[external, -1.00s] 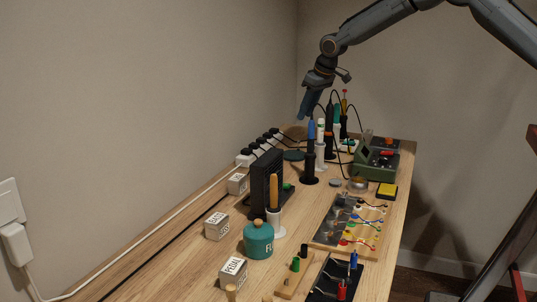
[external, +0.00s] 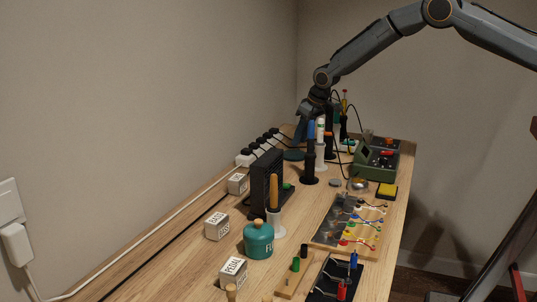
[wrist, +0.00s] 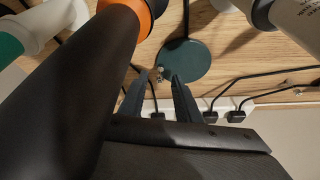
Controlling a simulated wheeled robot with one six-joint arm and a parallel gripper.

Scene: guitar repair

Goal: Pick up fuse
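A small shiny metallic piece (wrist: 160,73), perhaps the fuse, lies at the near edge of a dark green round disc (wrist: 183,60) in the wrist view. It is too small to identify surely. The disc also shows in the external view (external: 293,155), where I cannot make out a fuse. My gripper (wrist: 158,78) is open, its two dark fingers apart, with the metallic piece showing between the tips and nothing held. In the external view my gripper (external: 301,141) is low over the far left of the bench, just above the disc, partly hidden by soldering irons in stands.
Soldering irons in stands (external: 311,150) stand close to the right of my gripper. A power strip with black plugs (external: 262,146) and cords lies along the wall side. A green device (external: 376,165) stands farther right. The wrist view shows a dark handle with an orange collar (wrist: 140,12) close by.

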